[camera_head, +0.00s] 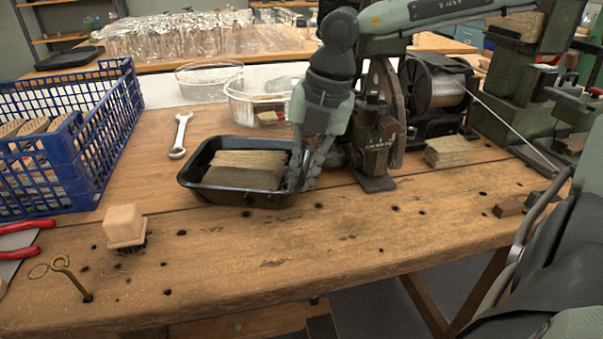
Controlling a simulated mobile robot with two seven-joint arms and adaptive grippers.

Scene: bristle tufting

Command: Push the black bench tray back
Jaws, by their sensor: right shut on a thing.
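The black bench tray (230,197) sits on the wooden workbench left of the middle. It is a shallow dark tray with a block of tan and brown bristle material (240,168) lying in it. My right gripper (303,178) points down at the tray's right end. It is shut on the tray's right wall, and its fingers hide part of that end. My left gripper is not in view.
Behind the tray stand clear round tubs (255,98). A wrench (180,135) lies to its left, near a blue crate (100,135). A dark machine (375,140) stands close on the right. The bench in front is mostly clear, apart from a wooden block brush (124,226).

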